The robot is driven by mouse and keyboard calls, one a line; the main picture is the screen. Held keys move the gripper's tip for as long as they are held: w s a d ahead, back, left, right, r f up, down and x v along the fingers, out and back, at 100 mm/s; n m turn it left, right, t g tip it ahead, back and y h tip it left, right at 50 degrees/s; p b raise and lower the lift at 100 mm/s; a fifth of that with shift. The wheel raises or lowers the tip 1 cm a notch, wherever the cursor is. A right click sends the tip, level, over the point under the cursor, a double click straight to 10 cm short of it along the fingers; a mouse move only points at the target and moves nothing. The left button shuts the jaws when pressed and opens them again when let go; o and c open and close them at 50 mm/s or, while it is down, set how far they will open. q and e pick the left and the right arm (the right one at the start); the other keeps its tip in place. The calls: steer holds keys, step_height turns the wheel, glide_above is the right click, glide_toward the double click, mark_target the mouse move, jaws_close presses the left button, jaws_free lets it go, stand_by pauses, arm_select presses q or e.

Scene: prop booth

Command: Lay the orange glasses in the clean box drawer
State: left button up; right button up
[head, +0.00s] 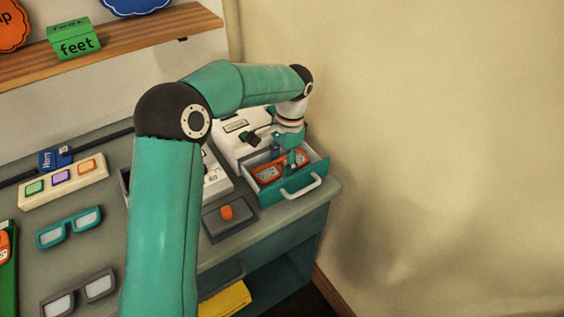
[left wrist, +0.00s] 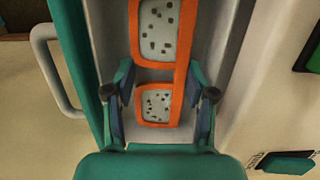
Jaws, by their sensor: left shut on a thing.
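The orange glasses (head: 267,172) are inside the open drawer (head: 305,181) of the white box (head: 232,122) at the bench's right end. Their lenses carry dark specks. In the left wrist view the glasses (left wrist: 180,75) run lengthwise along the drawer's grey inside. My left gripper (head: 291,160) reaches down into the drawer and is shut on the glasses, with its fingers (left wrist: 165,92) on either side of them. Whether the glasses touch the drawer floor is hard to tell. My right gripper is in neither view.
A grey pad with an orange button (head: 227,212) sits left of the drawer. Teal glasses (head: 70,227), grey glasses (head: 78,293) and a strip of coloured buttons (head: 63,180) lie farther left. A shelf (head: 120,43) crosses the back; a wall is at right.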

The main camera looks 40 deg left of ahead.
arm_select(q)
steer(key=shift+f, duration=0.1)
stand_by(0.5)
steer(key=o, duration=1.2)
steer(key=shift+o, duration=0.6)
steer(key=shift+r+p, duration=0.85)
steer(key=shift+r, duration=0.05)
steer(key=shift+r+p, duration=2.8)
steer(key=shift+r, duration=0.35)
